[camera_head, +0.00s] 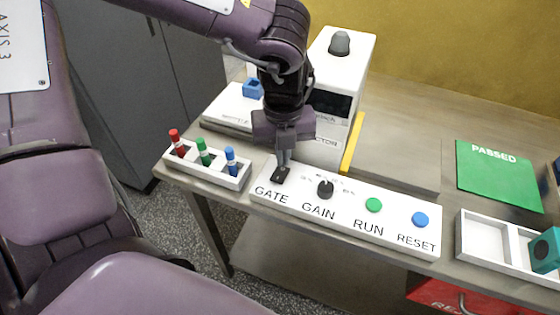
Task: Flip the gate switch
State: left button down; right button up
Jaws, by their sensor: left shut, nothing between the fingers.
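The gate switch (280,175) is a small black switch at the left end of a white control panel (345,228), above the word GATE. My left gripper (283,163) points down from above, shut and empty, with its fingertips at the switch. The fingers partly cover the switch, so I cannot tell whether they touch it or which way it is set. To its right on the panel are a black GAIN knob (325,188), a green RUN button (374,205) and a blue RESET button (420,219). My right gripper is not in view.
A white rack (207,173) with red, green and blue vials stands left of the panel. A white machine (345,70) stands behind my gripper. A green PASSED mat (498,174) and a white divided tray (487,243) with a teal block (546,250) are at the right.

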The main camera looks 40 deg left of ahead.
aim_at(281, 169)
pick_arm(q)
notch_tip(281, 169, up, 5)
jog(key=p, duration=0.2)
jog(key=shift+r+p, duration=0.2)
jog(key=shift+p, duration=0.2)
jog(key=shift+s+a, duration=0.1)
dwell(0.4)
